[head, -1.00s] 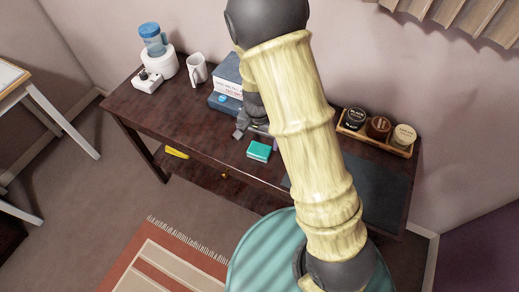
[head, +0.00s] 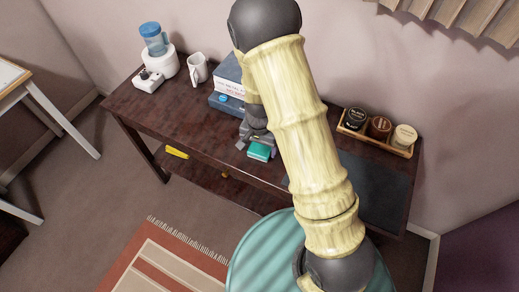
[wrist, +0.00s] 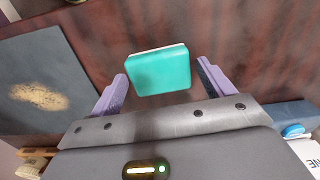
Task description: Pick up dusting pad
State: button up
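The dusting pad is likely the small teal block with a white underside (head: 259,151), lying on the dark wooden desk near its front edge. It also shows in the wrist view (wrist: 160,71), between and just beyond the two purple fingertips. My gripper (wrist: 160,88) is open, with a gap between each finger and the pad. In the head view my gripper (head: 256,142) is right over the back of the pad, partly hidden by my arm.
Behind stand stacked books (head: 228,88), a white mug (head: 197,70) and a white appliance with a blue jug (head: 155,45). A wooden tray with several jars (head: 378,130) is at the right. A dark mat (head: 375,190) lies on the desk's right part.

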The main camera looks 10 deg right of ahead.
aim_at(260, 149)
jog(key=shift+d, duration=0.1)
jog(key=c, duration=0.7)
notch_tip(260, 149, up, 10)
jog(key=shift+p, duration=0.5)
jog(key=shift+o, duration=0.6)
jog(key=w+d+f+n, duration=0.2)
jog(key=d, duration=0.1)
jog(key=w+d+f+n, duration=0.2)
jog(key=d+f, duration=0.1)
jog(key=w+d+f+n, duration=0.1)
jog(key=w+d+f, duration=0.1)
jog(key=d, duration=0.1)
jog(key=shift+w+f+n, duration=0.1)
jog(key=shift+f+n, duration=0.1)
jog(key=shift+n, duration=0.2)
